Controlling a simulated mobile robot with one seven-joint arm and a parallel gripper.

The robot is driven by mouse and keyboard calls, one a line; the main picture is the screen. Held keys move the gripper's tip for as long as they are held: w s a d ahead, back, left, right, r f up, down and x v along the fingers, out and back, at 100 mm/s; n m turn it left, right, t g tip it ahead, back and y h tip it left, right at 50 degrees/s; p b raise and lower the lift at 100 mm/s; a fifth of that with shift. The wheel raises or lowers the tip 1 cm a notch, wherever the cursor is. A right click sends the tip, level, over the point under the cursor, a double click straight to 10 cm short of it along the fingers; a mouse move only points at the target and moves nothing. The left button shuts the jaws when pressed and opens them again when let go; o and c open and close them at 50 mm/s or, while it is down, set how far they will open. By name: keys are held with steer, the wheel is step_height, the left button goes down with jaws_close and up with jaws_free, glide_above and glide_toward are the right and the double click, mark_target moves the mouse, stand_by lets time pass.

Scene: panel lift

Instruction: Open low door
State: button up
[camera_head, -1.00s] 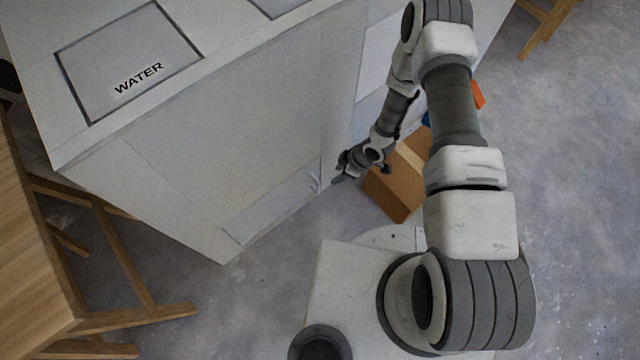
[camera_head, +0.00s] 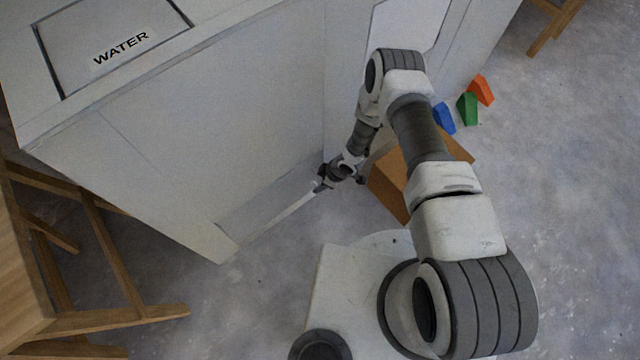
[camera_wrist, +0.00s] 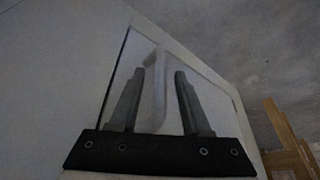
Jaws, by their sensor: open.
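The low door (camera_head: 262,208) is a pale grey panel at the foot of the white cabinet (camera_head: 200,130). It also shows in the wrist view (camera_wrist: 205,95), with a dark line along its left edge. A pale bar handle (camera_wrist: 157,90) stands out from the door. My gripper (camera_head: 318,184) is at the door's right end in the head view. In the wrist view my gripper (camera_wrist: 160,72) is open, with the handle showing between its two fingers. I cannot tell whether the fingers touch it. A bright strip runs along the door's lower edge; I cannot tell whether the door is ajar.
A cardboard box (camera_head: 390,187) stands on the floor right of my gripper. Blue (camera_head: 444,118), green (camera_head: 467,109) and orange (camera_head: 482,90) blocks lie behind it. A wooden table (camera_head: 25,270) with legs is at left. Floor in front of the door is clear.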

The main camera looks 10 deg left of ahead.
steer(key=shift+f, duration=0.15)
steer(key=shift+c, duration=0.3)
jaws_close()
stand_by(1.1)
